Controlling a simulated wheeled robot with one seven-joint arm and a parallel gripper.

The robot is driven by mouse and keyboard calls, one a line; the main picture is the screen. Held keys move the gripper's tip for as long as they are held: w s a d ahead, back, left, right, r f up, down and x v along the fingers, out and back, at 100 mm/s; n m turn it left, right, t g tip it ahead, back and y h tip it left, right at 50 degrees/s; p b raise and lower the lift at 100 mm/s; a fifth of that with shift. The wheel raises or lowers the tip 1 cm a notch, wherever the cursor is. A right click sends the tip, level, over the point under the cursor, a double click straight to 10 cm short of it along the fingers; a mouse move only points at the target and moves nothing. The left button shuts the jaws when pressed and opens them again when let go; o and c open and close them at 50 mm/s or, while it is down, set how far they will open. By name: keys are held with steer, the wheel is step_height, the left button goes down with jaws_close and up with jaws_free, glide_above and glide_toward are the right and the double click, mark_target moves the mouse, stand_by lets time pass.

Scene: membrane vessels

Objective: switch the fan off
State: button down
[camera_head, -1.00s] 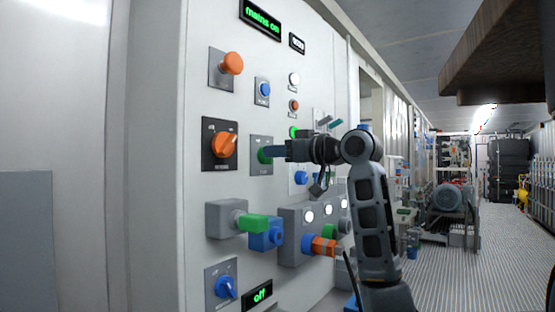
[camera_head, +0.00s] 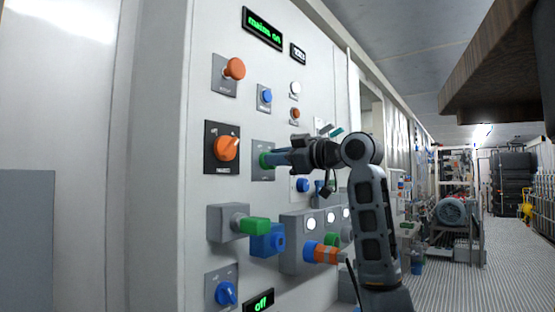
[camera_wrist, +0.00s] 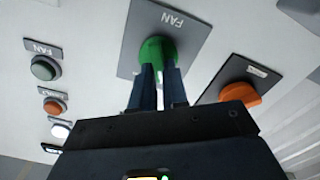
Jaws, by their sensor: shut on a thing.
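The green fan knob (camera_head: 264,160) sits on a grey plate on the white panel. In the wrist view the knob (camera_wrist: 158,48) shows on its plate labelled FAN (camera_wrist: 170,20). My gripper (camera_head: 272,159) reaches it from the right. In the wrist view my two dark blue fingers (camera_wrist: 160,72) are shut on the knob, one on each side. The fingers hide part of the knob, so its exact setting is hard to read. A separate round green button (camera_wrist: 45,68), also labelled FAN, is to the left in the wrist view.
An orange rotary switch (camera_head: 226,149) on a black plate is close left of the knob. Below are a green handle (camera_head: 256,225), a blue connector (camera_head: 267,240) and a blue knob (camera_head: 226,293). Displays read "mains on" (camera_head: 262,28) and "off" (camera_head: 260,302). The aisle floor (camera_head: 500,260) is clear.

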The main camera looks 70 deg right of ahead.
steer(key=shift+f, duration=0.1)
steer(key=c, duration=1.1)
jaws_free()
steer(key=shift+c, duration=0.2)
steer(key=v, duration=0.8)
steer(key=shift+b, duration=0.35)
steer(key=shift+w, duration=0.1)
